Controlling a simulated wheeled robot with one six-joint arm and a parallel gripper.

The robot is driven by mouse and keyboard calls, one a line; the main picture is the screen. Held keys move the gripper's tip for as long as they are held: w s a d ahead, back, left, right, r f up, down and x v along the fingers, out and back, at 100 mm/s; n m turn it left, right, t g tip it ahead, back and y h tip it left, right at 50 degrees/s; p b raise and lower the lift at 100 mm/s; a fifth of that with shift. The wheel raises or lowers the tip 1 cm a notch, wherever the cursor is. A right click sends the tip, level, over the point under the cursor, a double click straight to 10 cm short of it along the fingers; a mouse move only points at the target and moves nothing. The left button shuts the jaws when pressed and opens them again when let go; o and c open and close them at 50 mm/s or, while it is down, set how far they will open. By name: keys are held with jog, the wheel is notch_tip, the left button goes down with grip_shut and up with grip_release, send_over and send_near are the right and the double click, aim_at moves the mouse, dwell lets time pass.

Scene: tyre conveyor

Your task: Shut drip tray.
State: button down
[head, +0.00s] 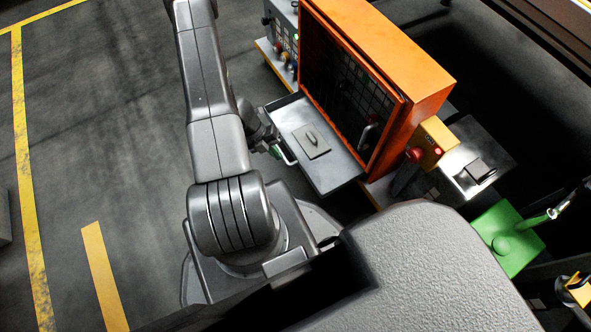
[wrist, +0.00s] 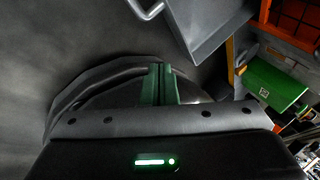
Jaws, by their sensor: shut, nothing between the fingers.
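The grey drip tray (head: 338,175) sticks out from the lower front of the orange cabinet (head: 425,70). A small flat plate with a raised grip (head: 311,140) lies in it. The tray's bar handle (head: 288,157) is on its outer edge. My gripper (head: 274,151) is close to this handle, on the tray's outer side. In the wrist view my gripper's green fingers (wrist: 158,84) are together and empty. The tray (wrist: 205,28) and its handle (wrist: 147,10) show at the top, with a visible gap from the fingers. Contact elsewhere cannot be told.
A control box with buttons (head: 285,40) stands left of the cabinet. A yellow box with a red button (head: 430,145) is on its right. A green block (head: 508,238) stands further right. The floor on the left is clear, with yellow lines (head: 20,120).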

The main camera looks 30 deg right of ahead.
jog(key=a+n+h, duration=0.1)
jog(key=a+n, duration=0.2)
jog(key=n, duration=0.4)
jog(key=b, duration=0.4)
send_near(304, 172)
notch_tip(304, 172, down, 4)
jog(key=s+a, duration=0.2)
jog(key=s, duration=0.1)
jog(key=shift+w+d+t+h+b, duration=0.15)
jog(key=shift+d+b, duration=0.05)
jog(key=shift+d, duration=0.75)
jog(key=shift+w+d+t+h+b, duration=0.15)
jog(key=shift+d, duration=0.85)
jog(key=shift+d, duration=0.15)
